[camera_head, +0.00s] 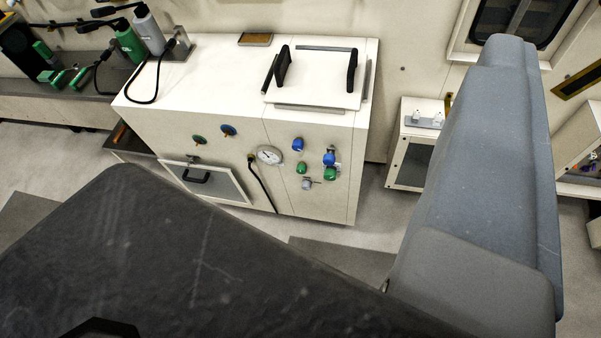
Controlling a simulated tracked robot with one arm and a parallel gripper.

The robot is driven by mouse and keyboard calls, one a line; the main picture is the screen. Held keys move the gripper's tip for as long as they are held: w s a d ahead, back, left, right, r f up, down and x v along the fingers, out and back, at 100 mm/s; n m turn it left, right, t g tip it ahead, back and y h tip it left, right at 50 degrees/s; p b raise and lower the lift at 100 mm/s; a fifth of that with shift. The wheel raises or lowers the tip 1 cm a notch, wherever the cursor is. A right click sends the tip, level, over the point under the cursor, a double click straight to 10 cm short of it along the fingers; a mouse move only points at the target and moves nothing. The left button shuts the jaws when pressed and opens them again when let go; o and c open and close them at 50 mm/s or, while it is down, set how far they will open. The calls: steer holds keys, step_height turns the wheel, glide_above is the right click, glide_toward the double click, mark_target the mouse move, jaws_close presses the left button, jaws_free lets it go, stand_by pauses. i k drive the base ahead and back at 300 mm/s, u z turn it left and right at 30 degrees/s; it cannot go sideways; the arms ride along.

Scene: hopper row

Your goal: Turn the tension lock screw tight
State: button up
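I cannot pick out the tension lock screw for certain in the head camera view. The white cabinet (230,88) at the upper centre has blue and green knobs on its front, among them a blue knob (298,145), a green knob (330,173) and a small grey fitting (307,184). A round dial gauge (269,156) sits to their left. No gripper fingers can be made out, and nothing visible touches the knobs. Large dark and blue-grey shapes fill the foreground and hide what lies behind them.
Two black handles (283,68) (352,71) stand on the cabinet top. Green and grey bottles (130,42) with black hoses stand at upper left. A small white cabinet (407,150) stands to the right. Some grey floor (250,222) shows clear before the white cabinet.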

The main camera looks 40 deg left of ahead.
mark_target(302, 168)
steer(key=z, duration=1.55)
steer(key=k, duration=1.75)
steer(key=u, duration=1.55)
steer(key=i, duration=0.7)
steer(key=z, duration=0.05)
